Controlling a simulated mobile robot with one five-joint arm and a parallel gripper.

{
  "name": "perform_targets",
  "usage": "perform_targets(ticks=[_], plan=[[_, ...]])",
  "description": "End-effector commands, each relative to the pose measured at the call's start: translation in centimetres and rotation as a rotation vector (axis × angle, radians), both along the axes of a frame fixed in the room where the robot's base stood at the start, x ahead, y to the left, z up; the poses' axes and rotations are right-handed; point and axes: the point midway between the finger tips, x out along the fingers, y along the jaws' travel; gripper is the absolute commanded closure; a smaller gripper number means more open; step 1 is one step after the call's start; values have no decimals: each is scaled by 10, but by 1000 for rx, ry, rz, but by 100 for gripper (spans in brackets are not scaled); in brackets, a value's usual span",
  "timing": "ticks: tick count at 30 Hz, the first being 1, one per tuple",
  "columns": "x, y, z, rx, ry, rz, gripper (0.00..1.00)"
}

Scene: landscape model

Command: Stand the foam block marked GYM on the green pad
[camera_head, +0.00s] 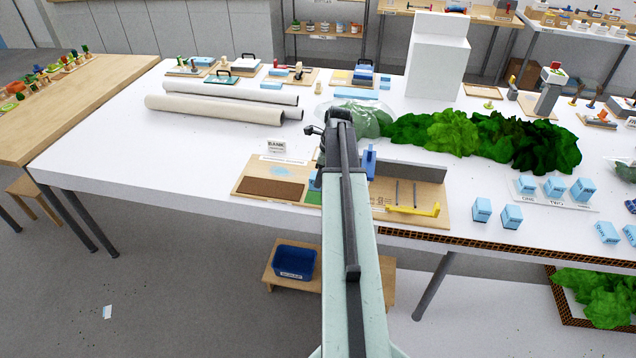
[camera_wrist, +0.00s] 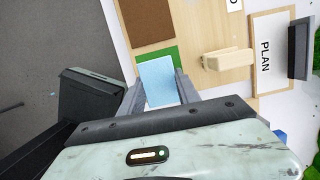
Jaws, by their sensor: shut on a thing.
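In the wrist view, my gripper (camera_wrist: 161,82) is shut on a light blue foam block (camera_wrist: 158,80), with a finger on each side of it. No lettering shows on the block face in view, so I cannot read its mark. The green pad (camera_wrist: 170,53) shows just beyond and around the block's far end. I cannot tell whether the block touches the pad. In the head view, a sliver of the green pad (camera_head: 314,197) shows left of my arm, on a wooden board. My arm hides the gripper there and most of the pad.
A brown mat (camera_head: 272,188) lies on the board left of the pad. A wooden fixture (camera_wrist: 228,59) stands close to the block. A yellow-handled tool (camera_head: 413,209) lies right of my arm. Several blue blocks (camera_head: 482,209) stand farther right. Green foliage (camera_head: 450,132) lies behind.

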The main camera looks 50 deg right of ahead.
Motion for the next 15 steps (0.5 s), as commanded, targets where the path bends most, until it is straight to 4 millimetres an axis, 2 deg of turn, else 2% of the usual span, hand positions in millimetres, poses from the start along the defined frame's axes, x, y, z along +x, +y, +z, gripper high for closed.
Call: perform_targets(ticks=[4, 10, 15], plan=[[-1, -1, -4, 0, 0, -2, 100], [-6, -6, -38, 0, 0, -12, 100], [-6, -7, -35, 0, 0, -14, 100]])
